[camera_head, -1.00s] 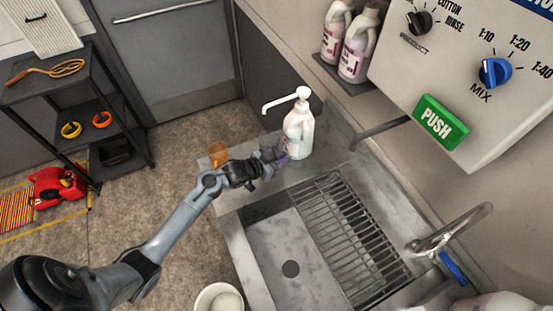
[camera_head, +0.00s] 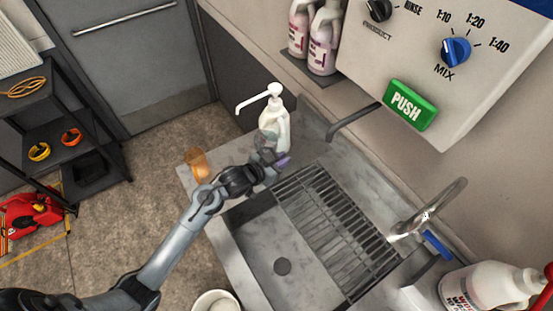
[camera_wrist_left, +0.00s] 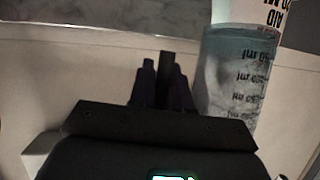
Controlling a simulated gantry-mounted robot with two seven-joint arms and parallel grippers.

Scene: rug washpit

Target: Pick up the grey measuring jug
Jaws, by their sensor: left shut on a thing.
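The grey measuring jug (camera_wrist_left: 238,78) is translucent with dark ml marks and fills the right of the left wrist view. In the head view it is small and partly hidden (camera_head: 265,142), in front of the white pump bottle (camera_head: 274,125). My left gripper (camera_head: 280,161) is at the jug, over the steel ledge behind the sink. In the wrist view its fingers (camera_wrist_left: 163,84) are close together on a dark upright strip beside the jug's body, which looks like its handle. I cannot tell whether the jug is clear of the ledge. My right gripper is not in view.
An amber cup (camera_head: 197,163) stands on the ledge's left end. The sink (camera_head: 255,238) with its drain rack (camera_head: 335,230) lies in front. A tap (camera_head: 430,208) and a white bottle (camera_head: 485,287) are at right. A dark spout (camera_head: 354,123) juts from the wall.

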